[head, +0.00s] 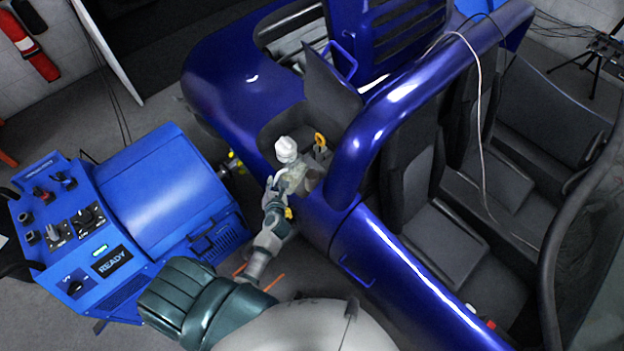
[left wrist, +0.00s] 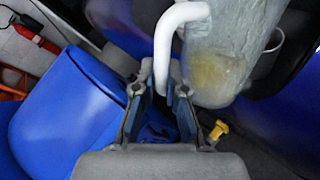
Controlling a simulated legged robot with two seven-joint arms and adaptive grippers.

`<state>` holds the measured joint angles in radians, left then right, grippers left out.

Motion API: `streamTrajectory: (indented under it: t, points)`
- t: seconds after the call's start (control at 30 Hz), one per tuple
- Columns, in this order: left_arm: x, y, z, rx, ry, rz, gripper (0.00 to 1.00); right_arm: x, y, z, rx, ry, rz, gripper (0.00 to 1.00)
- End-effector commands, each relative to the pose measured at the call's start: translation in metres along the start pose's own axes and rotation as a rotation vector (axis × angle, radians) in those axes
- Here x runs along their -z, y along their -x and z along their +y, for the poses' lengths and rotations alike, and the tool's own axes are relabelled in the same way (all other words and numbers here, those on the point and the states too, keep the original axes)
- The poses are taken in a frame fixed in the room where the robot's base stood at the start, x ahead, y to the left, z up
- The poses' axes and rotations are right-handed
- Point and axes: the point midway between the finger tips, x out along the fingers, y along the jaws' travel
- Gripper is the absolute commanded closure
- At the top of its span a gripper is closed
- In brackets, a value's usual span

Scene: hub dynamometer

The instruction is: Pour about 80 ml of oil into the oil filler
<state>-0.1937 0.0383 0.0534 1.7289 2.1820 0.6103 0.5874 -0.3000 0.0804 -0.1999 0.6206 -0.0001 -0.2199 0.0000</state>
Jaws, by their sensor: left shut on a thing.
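My left gripper (head: 277,188) is shut on the white handle (left wrist: 180,28) of a translucent jug (head: 294,176). In the left wrist view the handle's lower end sits between the two fingers. The jug's cloudy body (left wrist: 240,40) shows beside it, with a yellowish patch of oil (left wrist: 213,73) inside. In the head view a white top (head: 286,148) shows above the jug, which is held over the open bay of the blue vehicle (head: 230,95). An orange ring (head: 320,139) shows in the bay. I cannot clearly make out the oil filler opening. My right gripper is out of view.
A blue dynamometer (head: 160,195) with a READY display stands left of the vehicle. A raised dark panel (head: 331,87) and the blue roll bar (head: 385,105) stand close to the bay. A yellow part (left wrist: 217,130) lies below the jug. Black seats (head: 440,235) are at right.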

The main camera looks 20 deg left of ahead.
Motion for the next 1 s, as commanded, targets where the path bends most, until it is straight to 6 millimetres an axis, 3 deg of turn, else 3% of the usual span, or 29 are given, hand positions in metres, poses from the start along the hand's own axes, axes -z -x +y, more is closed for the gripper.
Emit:
streamTrajectory:
  t: [0.4, 1.0]
  points:
    - [0.014, -0.002, -0.001, 0.000, 0.067, -0.048, 1.00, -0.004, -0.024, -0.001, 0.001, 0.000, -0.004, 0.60]
    - [0.016, -0.002, 0.000, 0.000, 0.080, -0.057, 1.00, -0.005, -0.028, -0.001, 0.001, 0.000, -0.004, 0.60]
